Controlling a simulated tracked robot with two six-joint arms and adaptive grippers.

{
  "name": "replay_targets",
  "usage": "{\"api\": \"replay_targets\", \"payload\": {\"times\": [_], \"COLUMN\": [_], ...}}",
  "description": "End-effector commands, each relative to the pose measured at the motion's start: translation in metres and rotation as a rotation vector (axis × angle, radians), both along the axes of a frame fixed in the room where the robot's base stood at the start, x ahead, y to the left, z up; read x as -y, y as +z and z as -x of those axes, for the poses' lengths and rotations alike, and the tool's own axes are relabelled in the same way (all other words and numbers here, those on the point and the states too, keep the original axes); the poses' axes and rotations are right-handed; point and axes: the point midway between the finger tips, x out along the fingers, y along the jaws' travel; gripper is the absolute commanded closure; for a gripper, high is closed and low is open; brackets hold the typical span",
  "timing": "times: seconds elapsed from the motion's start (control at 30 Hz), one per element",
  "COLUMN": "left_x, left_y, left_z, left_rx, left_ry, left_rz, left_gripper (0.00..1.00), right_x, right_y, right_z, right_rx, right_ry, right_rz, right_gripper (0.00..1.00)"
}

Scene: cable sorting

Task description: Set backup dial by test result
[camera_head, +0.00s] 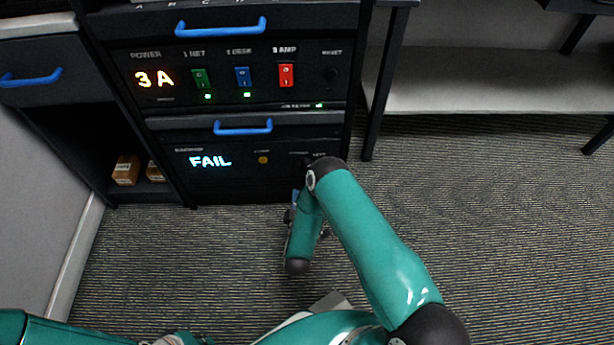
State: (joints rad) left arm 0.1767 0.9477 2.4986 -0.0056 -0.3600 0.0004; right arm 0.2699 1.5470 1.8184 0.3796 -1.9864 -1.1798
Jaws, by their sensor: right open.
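The lower black panel (240,181) carries a lit display (210,161) that reads FAIL. A small amber round button or light (263,160) sits right of the display. Small labels show further right, too small to read surely. No backup dial shows clearly; my right arm covers the panel's right part. My right gripper (296,198) is low in front of that right part, mostly hidden by my own arm. It is open, and I see nothing held in it. I cannot tell whether it touches the panel. My left arm enters at the bottom left; its gripper is not visible.
The upper panel has a 3 A display (154,79) and green (201,79), blue (243,77) and red (286,75) switches. A blue handle (243,127) sticks out between panels. Brown boxes (126,170) lie in the left cubby. Carpet (500,220) is clear at right.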

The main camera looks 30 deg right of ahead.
Motion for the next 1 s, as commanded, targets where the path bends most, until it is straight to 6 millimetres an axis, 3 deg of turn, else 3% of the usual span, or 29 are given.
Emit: {"api": "replay_targets", "payload": {"times": [0.1,0.33,0.8,1.0], "left_x": [0.0,0.0,0.0,0.0], "left_y": [-0.009,-0.02,-0.022,-0.022], "left_z": [0.0,0.0,0.0,0.0], "left_rx": [0.001,0.001,0.001,0.001], "left_ry": [0.0,0.0,0.0,0.0], "left_rz": [0.0,0.0,0.0,0.0], "left_gripper": [1.0,1.0,1.0,1.0], "right_x": [0.02,0.041,0.049,0.049], "right_y": [0.0,0.0,0.002,0.002], "right_z": [-0.023,-0.052,-0.064,-0.064], "right_rx": [0.009,0.006,0.003,0.003], "right_ry": [-0.007,-0.004,-0.002,-0.002], "right_rz": [0.003,0.001,0.001,0.001], "right_gripper": [0.33,0.33,0.33,0.65]}}
